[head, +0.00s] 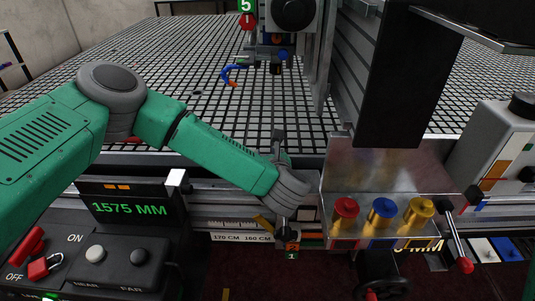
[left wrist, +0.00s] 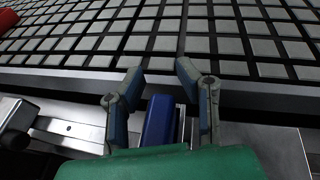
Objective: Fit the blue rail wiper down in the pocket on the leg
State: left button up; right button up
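A dark blue block (left wrist: 160,122), which looks like the rail wiper, shows between the two fingers of my left gripper (left wrist: 160,78) in the left wrist view. Narrow gaps show between the block and the fingers, so I see no grip on it. Its lower end is hidden by my green gripper body. In the head view my left gripper (head: 279,142) is at the front edge of the grid table, and the block is hidden there. I cannot make out the pocket on the leg for certain. My right gripper is not in view.
The black grid table (head: 190,65) fills the back. A control panel (head: 120,250) reading 1575 MM is at lower left.

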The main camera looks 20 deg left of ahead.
pick_arm(q)
jog(key=v, duration=1.1)
jog(key=shift+d, duration=0.15)
jog(key=shift+s+d+r, duration=0.1)
jog(key=shift+s, duration=0.25)
